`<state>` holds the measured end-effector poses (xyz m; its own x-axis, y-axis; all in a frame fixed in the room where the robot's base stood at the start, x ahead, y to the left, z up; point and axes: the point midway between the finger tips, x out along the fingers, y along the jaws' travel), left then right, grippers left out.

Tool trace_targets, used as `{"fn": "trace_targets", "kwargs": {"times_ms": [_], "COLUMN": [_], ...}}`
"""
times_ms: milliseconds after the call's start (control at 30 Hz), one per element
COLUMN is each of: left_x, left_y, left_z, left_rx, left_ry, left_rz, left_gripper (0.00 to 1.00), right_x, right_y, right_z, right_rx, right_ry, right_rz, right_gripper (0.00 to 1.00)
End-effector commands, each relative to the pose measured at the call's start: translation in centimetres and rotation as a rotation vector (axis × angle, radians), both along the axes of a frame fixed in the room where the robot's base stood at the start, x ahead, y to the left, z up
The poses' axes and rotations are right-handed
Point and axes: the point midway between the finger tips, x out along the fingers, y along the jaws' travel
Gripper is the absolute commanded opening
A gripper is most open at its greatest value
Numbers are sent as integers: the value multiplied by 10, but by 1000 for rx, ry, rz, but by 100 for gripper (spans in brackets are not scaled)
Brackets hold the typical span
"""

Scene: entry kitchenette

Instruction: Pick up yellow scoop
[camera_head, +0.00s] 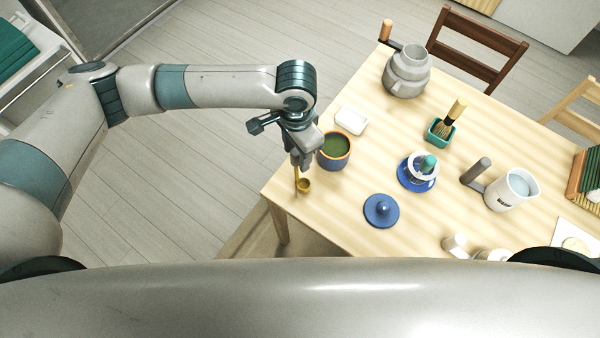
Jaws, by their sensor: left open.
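The yellow scoop (304,186) is at the left corner of the wooden table, its small round bowl toward the table's front edge and its thin handle running up to my left gripper. My left gripper (298,163) points down right over the handle end, with its jaws open. The fingers partly hide the handle, and I cannot tell whether they touch it. My right gripper is not in view.
A cup of green liquid (336,150) stands close to the right of my left gripper. A white dish (351,120), a blue lid (381,210), a whisk (452,117), a grey pot (406,72) and a white pitcher (512,190) share the table (325,215). The floor on the left is clear.

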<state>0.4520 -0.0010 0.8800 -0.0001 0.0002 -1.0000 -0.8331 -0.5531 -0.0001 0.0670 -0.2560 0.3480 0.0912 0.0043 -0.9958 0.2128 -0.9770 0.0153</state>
Motion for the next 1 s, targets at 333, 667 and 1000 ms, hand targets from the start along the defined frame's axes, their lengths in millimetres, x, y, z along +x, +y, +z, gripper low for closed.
{"fn": "trace_targets", "kwargs": {"times_ms": [333,667,1000], "left_x": [0,1,0], "left_y": [0,0,-5], "left_z": [0,4,42], "left_rx": [0,-2,-3], "left_ry": [0,-1,-2], "left_rz": [0,1,-3], "left_gripper": [0,0,0], "right_x": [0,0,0], "right_y": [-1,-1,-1], "right_z": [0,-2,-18], "right_rx": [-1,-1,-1], "right_ry": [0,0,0], "right_rz": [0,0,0], "right_gripper": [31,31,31]}}
